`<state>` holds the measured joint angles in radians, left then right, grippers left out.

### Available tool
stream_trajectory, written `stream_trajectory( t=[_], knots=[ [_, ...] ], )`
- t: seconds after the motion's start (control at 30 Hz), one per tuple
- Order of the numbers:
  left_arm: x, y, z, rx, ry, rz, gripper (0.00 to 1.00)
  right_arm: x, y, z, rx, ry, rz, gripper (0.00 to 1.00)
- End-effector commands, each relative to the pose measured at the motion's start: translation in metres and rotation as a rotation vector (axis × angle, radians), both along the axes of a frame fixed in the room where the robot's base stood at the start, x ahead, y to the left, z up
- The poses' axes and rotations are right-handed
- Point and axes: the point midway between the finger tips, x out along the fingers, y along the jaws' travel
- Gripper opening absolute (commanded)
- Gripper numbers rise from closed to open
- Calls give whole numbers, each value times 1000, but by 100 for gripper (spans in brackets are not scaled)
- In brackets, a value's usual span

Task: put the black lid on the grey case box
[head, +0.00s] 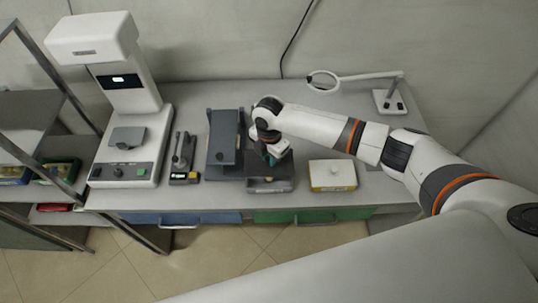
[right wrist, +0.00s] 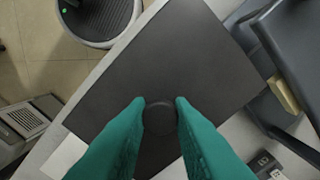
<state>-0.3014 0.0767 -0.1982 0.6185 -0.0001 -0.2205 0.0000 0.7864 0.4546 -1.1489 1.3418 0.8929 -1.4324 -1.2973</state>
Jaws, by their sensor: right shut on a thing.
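The black lid (right wrist: 175,55) is a flat dark plate with a round knob (right wrist: 159,118). My right gripper (right wrist: 160,105) is shut on this knob with its green fingers, from above. In the head view the right gripper (head: 270,159) is over the middle of the bench, with the dark lid (head: 258,171) under it. The grey case box (head: 270,186) stands directly below the lid, and its front wall shows. The lid hides the inside of the box. I cannot tell whether the lid rests on the rim or hangs just above it. My left gripper is not in view.
A dark grey rack (head: 223,140) stands close left of the box. A yellow and white box (head: 332,176) with a knob is to the right. A small black device (head: 183,160) and a white instrument (head: 125,150) are further left. A magnifier lamp (head: 390,101) stands at the back right.

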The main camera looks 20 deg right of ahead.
Motion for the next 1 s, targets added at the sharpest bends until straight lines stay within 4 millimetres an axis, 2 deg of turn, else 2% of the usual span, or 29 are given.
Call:
stream_trajectory(
  t=[0.07, 0.7, 1.0],
  knots=[
    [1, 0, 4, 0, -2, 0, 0, 0, 0, 2, 0, 1, -1, 0],
    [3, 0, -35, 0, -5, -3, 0, 0, 0, -54, 0, 0, -1, 0],
    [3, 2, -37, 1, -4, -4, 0, 0, 0, -58, 0, 0, 0, 0]
  ],
)
